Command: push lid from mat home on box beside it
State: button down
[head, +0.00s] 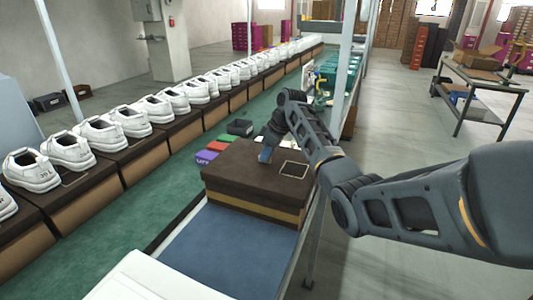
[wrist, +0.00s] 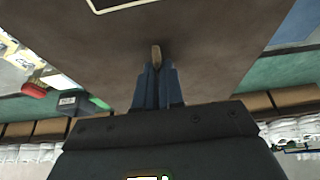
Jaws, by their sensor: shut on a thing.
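The dark brown lid (head: 235,165) lies over the box (head: 250,207), roughly level, just beyond the blue mat (head: 225,245). A tan band of the box shows below the lid's front edge. I cannot tell how far down the lid sits. My gripper (head: 265,156) points down at the lid's top, near its middle. In the wrist view my gripper (wrist: 157,70) has its blue fingers together on a small tan-brown piece standing up from the lid (wrist: 220,50). The mat is bare in front of the box.
A row of white shoes on brown boxes (head: 130,122) runs along the left. A white surface (head: 150,278) is at the front. A metal post stands to the right.

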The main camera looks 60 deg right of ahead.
jog(key=c, duration=1.2)
grip_release()
jog(key=shift+o, duration=0.2)
jog(key=v, duration=0.7)
jog(key=shift+s+r+b, duration=0.2)
jog(key=shift+r+b, duration=0.15)
jog(key=shift+b, duration=0.05)
